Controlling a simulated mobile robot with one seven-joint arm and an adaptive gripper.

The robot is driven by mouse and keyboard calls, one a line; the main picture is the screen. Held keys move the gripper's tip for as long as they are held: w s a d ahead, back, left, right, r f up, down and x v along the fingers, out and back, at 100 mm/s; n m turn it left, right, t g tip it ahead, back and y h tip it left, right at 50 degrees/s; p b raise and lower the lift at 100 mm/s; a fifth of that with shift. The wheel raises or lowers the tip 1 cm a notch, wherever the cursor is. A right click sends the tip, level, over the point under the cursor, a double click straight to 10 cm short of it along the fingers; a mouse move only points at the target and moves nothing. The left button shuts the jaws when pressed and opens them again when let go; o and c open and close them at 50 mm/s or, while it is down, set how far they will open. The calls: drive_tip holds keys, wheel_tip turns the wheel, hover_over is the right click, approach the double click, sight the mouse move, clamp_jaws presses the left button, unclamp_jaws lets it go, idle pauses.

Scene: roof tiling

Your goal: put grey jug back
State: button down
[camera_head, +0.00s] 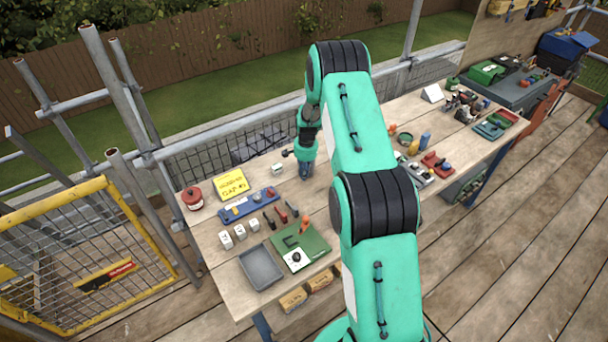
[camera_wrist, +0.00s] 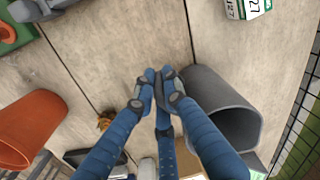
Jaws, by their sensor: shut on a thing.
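The grey jug (camera_wrist: 222,105) lies in the right half of the wrist view, its open mouth toward the lower right. My gripper (camera_wrist: 160,90) has its blue fingers drawn together at the jug's left side, shut on the jug. The exact part held is hidden behind the fingers. In the head view my gripper (camera_head: 306,170) is low over the back of the wooden bench (camera_head: 208,241). I cannot make out the jug there.
In the head view, a grey tray (camera_head: 261,267), green board (camera_head: 310,240), blue tray (camera_head: 248,205) and yellow sign (camera_head: 230,184) occupy the bench's left part.

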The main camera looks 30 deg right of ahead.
drive_tip(key=shift+f, duration=0.15)
drive_tip(key=c, duration=1.8)
unclamp_jaws()
drive_tip(key=shift+r, duration=0.2)
drive_tip(key=r, duration=1.2)
drive_tip(key=shift+s+d, duration=0.15)
drive_tip(key=shift+s, duration=0.1)
